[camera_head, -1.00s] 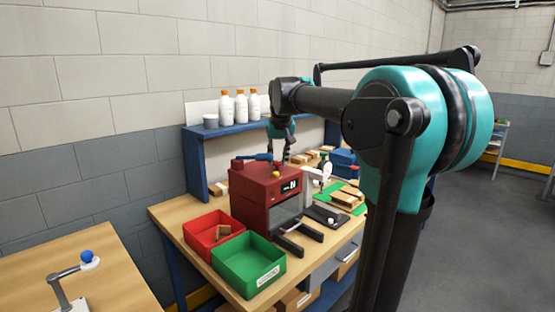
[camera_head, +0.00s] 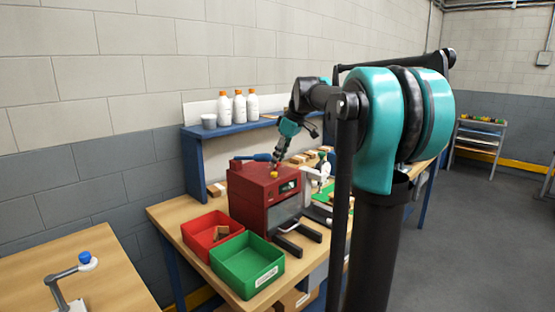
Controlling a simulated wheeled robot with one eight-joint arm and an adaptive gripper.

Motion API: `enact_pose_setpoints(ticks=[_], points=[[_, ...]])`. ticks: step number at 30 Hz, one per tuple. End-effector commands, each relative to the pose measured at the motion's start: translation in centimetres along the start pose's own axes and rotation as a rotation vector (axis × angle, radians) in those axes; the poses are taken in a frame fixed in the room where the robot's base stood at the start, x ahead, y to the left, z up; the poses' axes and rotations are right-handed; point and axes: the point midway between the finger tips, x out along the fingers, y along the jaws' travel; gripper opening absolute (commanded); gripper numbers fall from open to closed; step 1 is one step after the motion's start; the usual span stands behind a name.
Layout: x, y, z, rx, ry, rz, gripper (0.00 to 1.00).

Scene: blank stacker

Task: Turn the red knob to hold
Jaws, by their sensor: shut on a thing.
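A dark red machine (camera_head: 254,202) with a small dark display stands on the wooden bench. A small yellow piece (camera_head: 274,175) sits near the front of its top. My gripper (camera_head: 274,166) points down at the machine's top, right by the yellow piece. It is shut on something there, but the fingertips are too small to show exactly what. I cannot make out a separate red knob or its markings. A dark red raised part (camera_head: 236,164) shows at the top's left edge.
A blue handle (camera_head: 258,157) lies behind the machine's top. A red bin (camera_head: 196,236) and a green bin (camera_head: 234,270) stand left and front. A blue shelf (camera_head: 193,160) with white bottles (camera_head: 238,106) rises behind. A white-grey device (camera_head: 313,174) stands right.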

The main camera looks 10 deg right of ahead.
Motion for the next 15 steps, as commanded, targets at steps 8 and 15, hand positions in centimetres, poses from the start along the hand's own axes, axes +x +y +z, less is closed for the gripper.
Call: enact_pose_setpoints(ticks=[8,15], points=[[0.01,0.29,0.01,-0.219,-0.001,-0.091,0.00],[0.03,0.38,-0.04,-0.356,-0.001,-0.148,0.00]])
